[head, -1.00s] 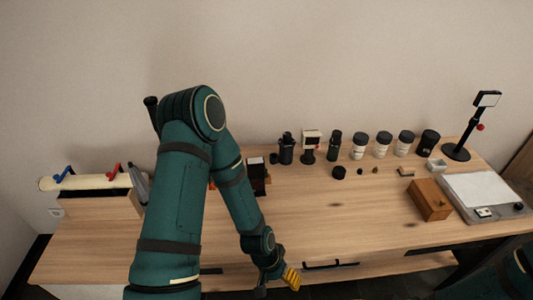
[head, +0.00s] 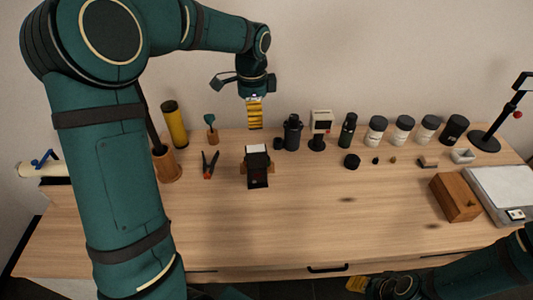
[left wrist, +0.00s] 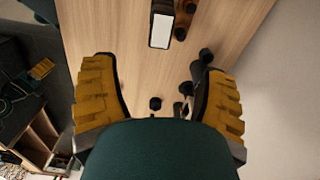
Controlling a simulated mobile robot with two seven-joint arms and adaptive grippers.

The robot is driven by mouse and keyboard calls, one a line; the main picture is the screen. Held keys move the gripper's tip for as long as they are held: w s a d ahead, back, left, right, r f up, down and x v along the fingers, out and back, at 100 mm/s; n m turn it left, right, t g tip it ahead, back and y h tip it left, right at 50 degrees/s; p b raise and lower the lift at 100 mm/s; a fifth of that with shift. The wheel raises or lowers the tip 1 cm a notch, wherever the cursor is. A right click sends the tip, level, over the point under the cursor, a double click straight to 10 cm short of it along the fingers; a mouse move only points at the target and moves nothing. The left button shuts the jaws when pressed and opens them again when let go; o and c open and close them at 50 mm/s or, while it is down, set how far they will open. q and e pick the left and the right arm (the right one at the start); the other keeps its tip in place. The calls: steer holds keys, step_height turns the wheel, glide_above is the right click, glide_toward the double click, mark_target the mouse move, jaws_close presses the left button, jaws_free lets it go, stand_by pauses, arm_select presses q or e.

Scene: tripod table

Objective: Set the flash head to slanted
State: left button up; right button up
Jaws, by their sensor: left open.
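A black cylinder (head: 292,133), a white-faced device (head: 320,124) and several lidded jars (head: 376,130) line the back. A wooden box (head: 455,197) and a stand lamp (head: 486,139) are at right. The table's front middle is clear.

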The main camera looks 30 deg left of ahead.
mark_target(256, 148)
arm_select(q)
step_height(256, 148, down, 4)
steer(key=shift+w+b, duration=0.15)
steer(key=shift+b, duration=0.8)
step_height(256, 148, down, 12)
steer(key=b, duration=0.3)
arm_select(e)
steer(key=f, duration=0.5)
steer(key=shift+w+f, duration=0.25)
steer(key=shift+f, duration=0.15)
arm_select(q)
steer(key=c, duration=1.2)
